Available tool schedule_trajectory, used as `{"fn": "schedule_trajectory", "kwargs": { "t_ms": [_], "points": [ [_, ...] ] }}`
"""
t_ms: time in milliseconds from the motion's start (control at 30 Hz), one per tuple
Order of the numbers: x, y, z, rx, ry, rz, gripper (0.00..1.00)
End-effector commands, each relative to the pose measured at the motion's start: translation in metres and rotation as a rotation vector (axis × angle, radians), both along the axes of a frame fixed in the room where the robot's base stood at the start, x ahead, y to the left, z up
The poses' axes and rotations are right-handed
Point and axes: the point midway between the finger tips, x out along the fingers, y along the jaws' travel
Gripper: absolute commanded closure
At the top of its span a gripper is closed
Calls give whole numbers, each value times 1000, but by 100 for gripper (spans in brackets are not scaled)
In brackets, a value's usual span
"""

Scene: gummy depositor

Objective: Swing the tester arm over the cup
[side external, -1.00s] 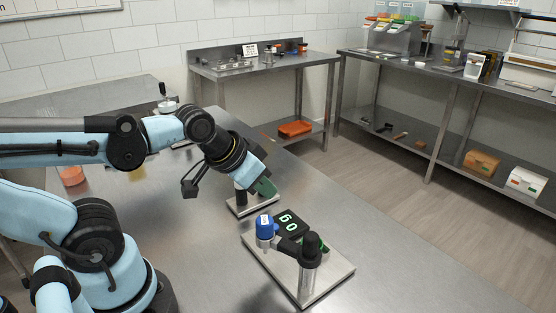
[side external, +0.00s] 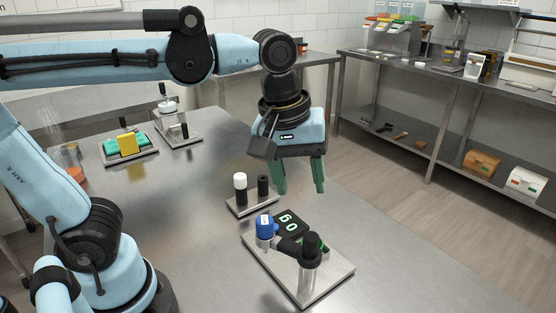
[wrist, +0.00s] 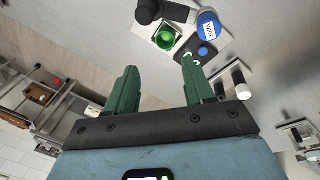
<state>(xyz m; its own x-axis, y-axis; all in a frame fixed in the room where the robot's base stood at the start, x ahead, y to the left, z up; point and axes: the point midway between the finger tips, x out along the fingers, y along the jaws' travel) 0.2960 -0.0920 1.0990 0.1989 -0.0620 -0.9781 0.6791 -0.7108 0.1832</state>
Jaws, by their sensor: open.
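The tester stands on a metal base plate (side external: 335,272), with a black-topped post, a black display (side external: 290,223) with green digits, and a black tester arm (side external: 288,247). The arm reaches left from the post to a blue-topped head (side external: 266,225). In the wrist view the blue top (wrist: 209,25) lies to the right of a round green cup (wrist: 165,38), apart from it. In the side view the cup is mostly hidden behind the post. My gripper (side external: 300,188) is open and empty, its green fingers pointing down above and behind the tester. It also shows in the wrist view (wrist: 160,64).
A small plate (side external: 238,210) with a white-topped and a black cylinder stands just left of my gripper. A tray (side external: 150,154) with green and yellow pieces and a small stand (side external: 180,140) are further back left. The table right of the tester is clear.

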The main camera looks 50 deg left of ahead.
Motion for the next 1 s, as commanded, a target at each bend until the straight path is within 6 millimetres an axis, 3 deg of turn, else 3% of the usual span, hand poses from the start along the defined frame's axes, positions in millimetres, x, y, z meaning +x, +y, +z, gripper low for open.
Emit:
{"fn": "schedule_trajectory", "kwargs": {
  "t_ms": [200,467,667,1000],
  "points": [
    [-6,-36,25,2,157,278,47],
    [-11,-48,32,22,212,407,47],
    [-11,-48,13,21,212,409,47],
    [-11,-47,-38,21,211,408,47]
  ]
}}
